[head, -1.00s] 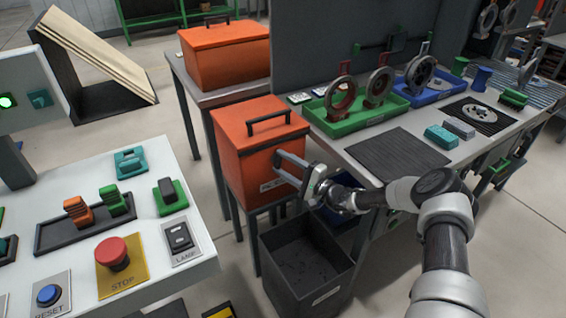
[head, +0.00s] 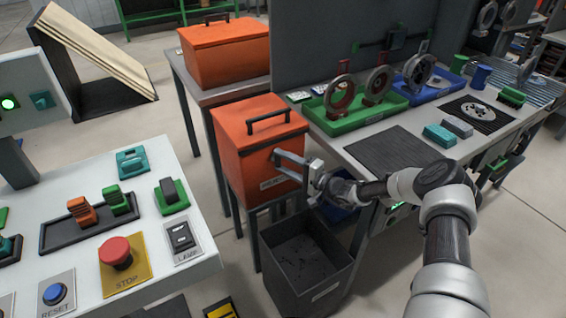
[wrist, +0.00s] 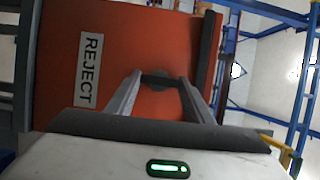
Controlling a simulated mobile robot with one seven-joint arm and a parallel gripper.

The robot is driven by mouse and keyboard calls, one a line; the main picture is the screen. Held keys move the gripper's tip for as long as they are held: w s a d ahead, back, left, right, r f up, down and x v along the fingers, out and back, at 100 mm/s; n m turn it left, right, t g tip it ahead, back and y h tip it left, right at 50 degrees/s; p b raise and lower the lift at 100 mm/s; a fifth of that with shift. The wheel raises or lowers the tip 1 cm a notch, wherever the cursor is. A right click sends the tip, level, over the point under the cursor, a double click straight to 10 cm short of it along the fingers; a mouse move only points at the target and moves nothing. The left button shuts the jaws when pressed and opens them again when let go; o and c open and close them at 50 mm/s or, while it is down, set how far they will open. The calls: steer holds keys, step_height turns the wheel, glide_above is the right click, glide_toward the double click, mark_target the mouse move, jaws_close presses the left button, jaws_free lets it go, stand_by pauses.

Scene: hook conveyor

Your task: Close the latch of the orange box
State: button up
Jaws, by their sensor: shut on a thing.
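The orange box (head: 240,160) stands on a small stand at the middle left in the head view, its lid down and a dark handle (head: 268,121) on top. In the wrist view its front (wrist: 60,30) fills much of the picture, with a white REJECT label (wrist: 90,70). My gripper (head: 277,163) is at the upper front of this box. In the wrist view its two fingers (wrist: 160,82) reach to a small dark latch (wrist: 157,83) on the front and are shut on it. The fingers partly hide the latch, so its exact position is unclear.
A second orange box (head: 225,55) stands on a table behind. A dark open bin (head: 335,265) is below my gripper. The workbench (head: 350,135) with green and blue trays is to the right. A control panel (head: 140,215) with a red stop button is front left.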

steer(key=o, duration=1)
steer(key=shift+o, duration=0.2)
steer(key=shift+f, duration=0.1)
